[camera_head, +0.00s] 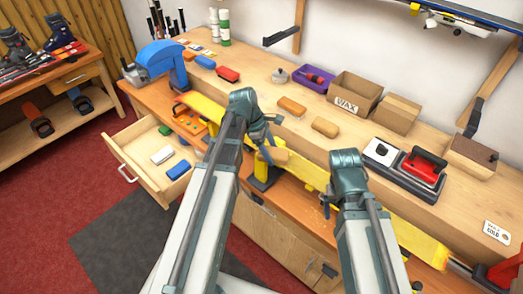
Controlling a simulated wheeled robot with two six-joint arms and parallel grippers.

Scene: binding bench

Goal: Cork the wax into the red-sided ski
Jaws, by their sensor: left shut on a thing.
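A long yellow ski (420,240) lies base up along the front of the bench, running from upper left to lower right. I cannot make out a red side on it. My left gripper (268,148) is shut on a tan cork block (277,157), which is over the ski near its middle; I cannot tell whether it touches. My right gripper (327,203) is low over the ski to the right, partly hidden by its arm, and its jaws are unclear. Two orange-brown blocks (291,106) (325,128) lie on the bench behind.
An open drawer (146,173) holds green, white and blue blocks.

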